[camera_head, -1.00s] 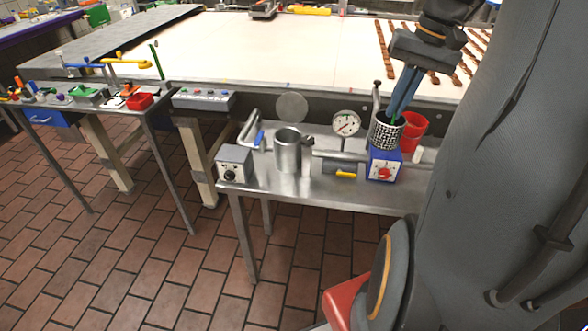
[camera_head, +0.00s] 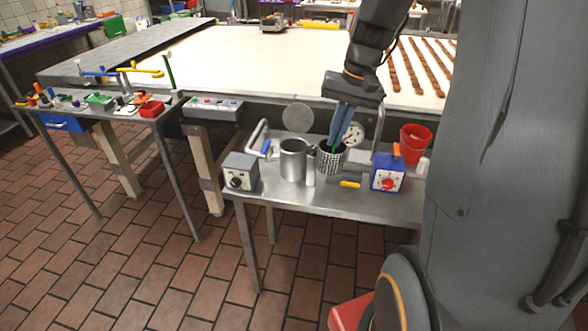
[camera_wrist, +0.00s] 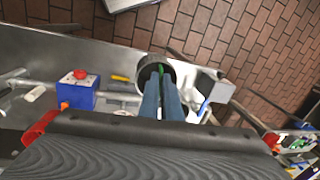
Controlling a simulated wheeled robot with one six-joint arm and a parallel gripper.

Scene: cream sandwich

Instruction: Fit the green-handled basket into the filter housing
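The perforated metal basket (camera_head: 330,162) is upright just right of the filter housing, close beside it. My gripper (camera_head: 337,145) is shut on its green handle, which is mostly hidden by the blue fingers in the head view. The filter housing (camera_head: 293,160) is a plain steel cylinder, open at the top, standing on the steel side table. In the wrist view the blue fingers (camera_wrist: 163,100) reach to the green handle (camera_wrist: 160,70) over a round dark opening. I cannot tell whether the basket bottom touches the table.
A blue box with a red knob (camera_head: 388,175) and a red cup (camera_head: 413,138) stand to the right. A dial gauge (camera_head: 354,134) is behind the basket. A grey control box (camera_head: 240,172) and a bent pipe (camera_head: 257,138) are left of the housing. A yellow-handled tool (camera_head: 350,184) lies in front.

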